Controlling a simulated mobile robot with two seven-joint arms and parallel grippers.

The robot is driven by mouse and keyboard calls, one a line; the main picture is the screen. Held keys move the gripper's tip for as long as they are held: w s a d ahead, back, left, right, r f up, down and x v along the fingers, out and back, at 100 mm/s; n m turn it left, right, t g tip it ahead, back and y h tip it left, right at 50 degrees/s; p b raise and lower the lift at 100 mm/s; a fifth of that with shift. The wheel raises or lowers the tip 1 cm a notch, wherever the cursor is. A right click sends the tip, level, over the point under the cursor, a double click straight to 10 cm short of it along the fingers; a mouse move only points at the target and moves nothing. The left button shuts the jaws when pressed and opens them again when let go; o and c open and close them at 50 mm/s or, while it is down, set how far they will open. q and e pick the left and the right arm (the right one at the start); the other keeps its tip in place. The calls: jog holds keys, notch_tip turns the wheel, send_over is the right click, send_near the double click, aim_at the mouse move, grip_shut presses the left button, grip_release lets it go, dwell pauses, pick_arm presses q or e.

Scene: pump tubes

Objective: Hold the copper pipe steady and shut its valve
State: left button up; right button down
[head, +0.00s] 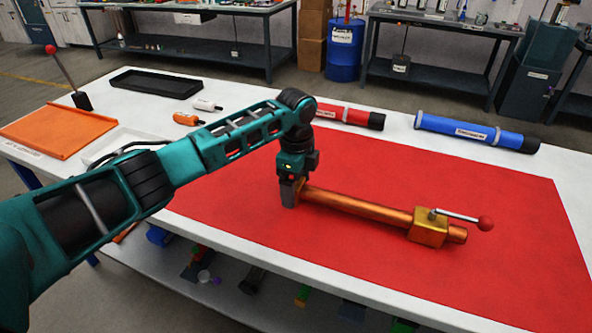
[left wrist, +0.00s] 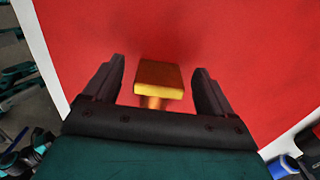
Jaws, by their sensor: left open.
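The copper pipe (head: 355,205) lies on the red mat (head: 480,270), running from centre to lower right. Its brass valve block (head: 428,229) is near the right end. The valve lever (head: 455,216) ends in a red knob (head: 486,223) and points right, roughly along the pipe. My left gripper (head: 289,193) is down at the pipe's left end, partly hiding it. In the left wrist view my left gripper (left wrist: 159,69) is open, with a gold-coloured block (left wrist: 158,92) and some copper showing between its fingers. No finger contact is clear. My right gripper is not in view.
Behind the mat lie a red tube (head: 343,115) and a blue tube (head: 475,131). An orange tray (head: 58,130), a black tray (head: 155,84) and two small bottles are at the left. A red-knobbed lever (head: 68,75) stands there. The mat's front right is clear.

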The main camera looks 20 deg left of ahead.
pick_arm(q)
jog(key=shift+f, duration=0.25)
grip_shut()
dwell(0.8)
dwell(0.9)
